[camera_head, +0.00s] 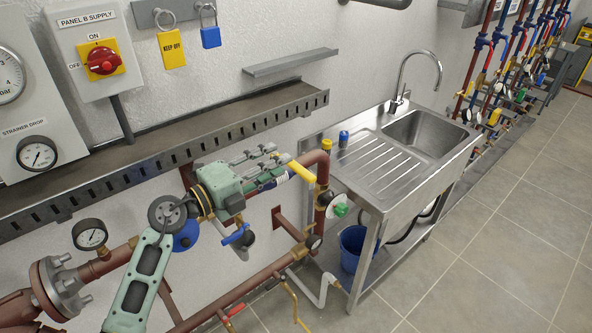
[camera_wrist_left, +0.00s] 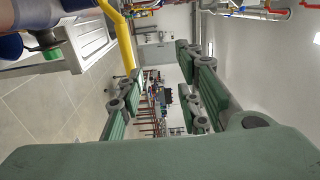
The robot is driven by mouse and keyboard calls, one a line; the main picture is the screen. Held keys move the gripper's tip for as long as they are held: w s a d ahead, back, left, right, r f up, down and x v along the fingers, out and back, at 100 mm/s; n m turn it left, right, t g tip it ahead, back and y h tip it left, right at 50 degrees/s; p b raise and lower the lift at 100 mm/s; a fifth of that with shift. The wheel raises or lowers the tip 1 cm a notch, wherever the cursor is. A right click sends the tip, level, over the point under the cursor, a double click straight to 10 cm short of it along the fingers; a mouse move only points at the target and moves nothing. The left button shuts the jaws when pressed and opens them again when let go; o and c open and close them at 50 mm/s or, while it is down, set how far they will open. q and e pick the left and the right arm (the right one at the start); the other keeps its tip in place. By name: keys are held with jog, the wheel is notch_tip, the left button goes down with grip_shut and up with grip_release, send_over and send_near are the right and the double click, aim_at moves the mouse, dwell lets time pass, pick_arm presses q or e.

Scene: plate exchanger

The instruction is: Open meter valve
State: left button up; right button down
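A yellow lever handle (camera_head: 301,171) sits by the brown pipe left of the sink, just beyond my left gripper's fingertips. A yellow bar, likely this handle, shows large in the left wrist view (camera_wrist_left: 123,38), beside the fingers. I cannot tell for sure which handle belongs to the meter valve. My left gripper (camera_head: 272,163) is green and grey, with its arm coming from the lower left. Its fingers stand apart in the left wrist view (camera_wrist_left: 165,95), with nothing between them. Whether a finger touches the lever is unclear. My right gripper is not in view.
Below are a blue lever (camera_head: 236,235), a red lever (camera_head: 234,311) and a green-and-white handwheel (camera_head: 340,209). A slotted metal tray (camera_head: 150,150) runs along the wall behind. The steel sink (camera_head: 425,138) stands to the right. Open tiled floor (camera_head: 480,250) lies in front.

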aim_at(295, 171)
pick_arm(q)
jog(key=w+d+f, duration=0.1)
jog(key=w+d+f+p, duration=0.1)
jog(key=d+f, duration=0.1)
jog(key=w+d+f, duration=0.1)
jog(key=w+d, duration=0.1)
jog(key=shift+d+f, duration=0.2)
jog(key=shift+f, duration=0.2)
jog(key=shift+w+d+p, duration=0.2)
jog(key=shift+d+p, duration=0.1)
jog(key=shift+s, duration=0.1)
jog(key=shift+c, duration=0.4)
grip_shut()
